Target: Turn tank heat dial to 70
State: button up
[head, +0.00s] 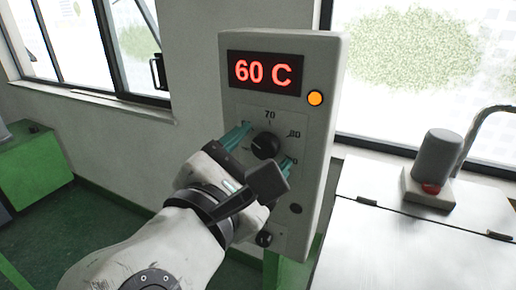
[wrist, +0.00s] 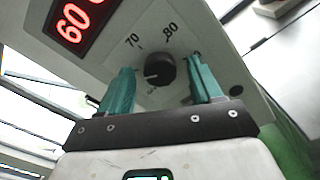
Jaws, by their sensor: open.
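The tank heat dial (head: 266,145) is a round black knob on the front of a pale control box (head: 305,180). Above it a display (head: 265,73) reads 60 C in red. The printed numbers 70 and 80 show around the dial. My gripper (head: 262,150) is open, with one teal finger on each side of the dial. In the wrist view the dial (wrist: 160,70) sits between the two fingers, with visible gaps on both sides. The dial's exact pointer direction is hard to tell.
An orange lamp (head: 315,98) is lit beside the display. Smaller dark knobs (head: 264,239) sit low on the box. A metal worktop (head: 415,225) with a grey cylinder (head: 437,155) stands to the right. A green cabinet (head: 35,165) stands far left.

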jog(key=shift+w, duration=0.1)
jog(key=shift+c, duration=0.3)
jog(key=c, duration=1)
jog(key=shift+m, duration=0.4)
jog(key=m, duration=0.4)
jog(key=shift+d+m, duration=0.1)
jog(key=shift+m, duration=0.2)
jog(key=m+b, duration=0.1)
jog(key=m, duration=0.5)
jog(key=shift+f+b, duration=0.15)
jog(key=shift+b, duration=0.2)
jog(key=shift+m, duration=0.3)
jog(key=o, duration=1.1)
jog(key=shift+c, duration=0.2)
